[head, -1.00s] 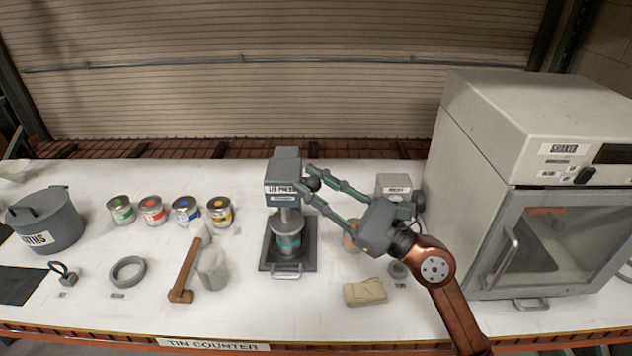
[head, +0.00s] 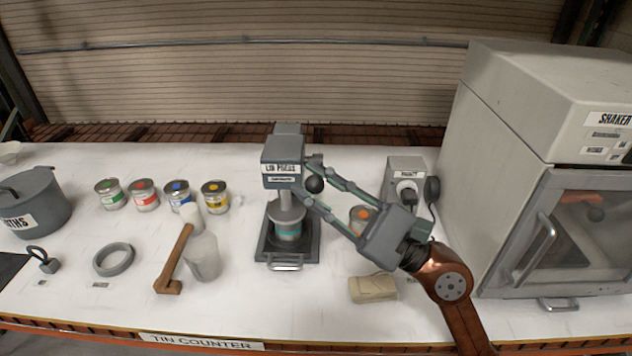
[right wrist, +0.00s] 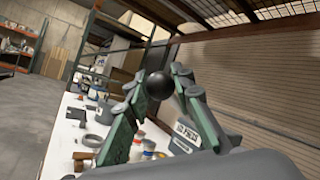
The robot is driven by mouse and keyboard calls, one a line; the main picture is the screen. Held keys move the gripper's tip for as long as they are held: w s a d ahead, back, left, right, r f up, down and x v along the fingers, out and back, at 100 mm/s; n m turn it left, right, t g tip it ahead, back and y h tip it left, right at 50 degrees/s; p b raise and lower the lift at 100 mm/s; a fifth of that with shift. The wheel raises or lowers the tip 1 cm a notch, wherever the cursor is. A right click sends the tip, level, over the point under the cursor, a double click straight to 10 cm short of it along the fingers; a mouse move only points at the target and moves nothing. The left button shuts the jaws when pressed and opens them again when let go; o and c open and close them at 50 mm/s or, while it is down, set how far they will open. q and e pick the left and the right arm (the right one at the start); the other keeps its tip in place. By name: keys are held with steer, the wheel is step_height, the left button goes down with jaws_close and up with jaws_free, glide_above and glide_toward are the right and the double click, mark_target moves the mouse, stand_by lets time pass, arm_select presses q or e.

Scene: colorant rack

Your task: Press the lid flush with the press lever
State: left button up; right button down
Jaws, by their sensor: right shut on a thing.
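The lid press (head: 283,150) stands on the counter with a dark base plate. A tin (head: 288,230) with a teal band stands upright on the base under the press head. A grey disc (head: 286,212) covers its top; I cannot tell whether the lid is flush. The press lever ends in a black ball knob (head: 315,185) at the right of the head. My right gripper (head: 312,182) is shut on this knob, which also shows between the fingers in the right wrist view (right wrist: 158,85). My left gripper is not in view.
Several colorant tins (head: 145,195) stand at the left. A mallet (head: 175,258) and a pale container (head: 202,257) sit left of the press. A beige block (head: 373,289) lies under my right arm. The shaker (head: 550,120) fills the right side.

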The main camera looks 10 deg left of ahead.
steer(key=shift+f, duration=0.1)
stand_by(0.4)
steer(key=c, duration=1.7)
jaws_free()
steer(key=shift+o, duration=0.2)
steer(key=v, duration=1.2)
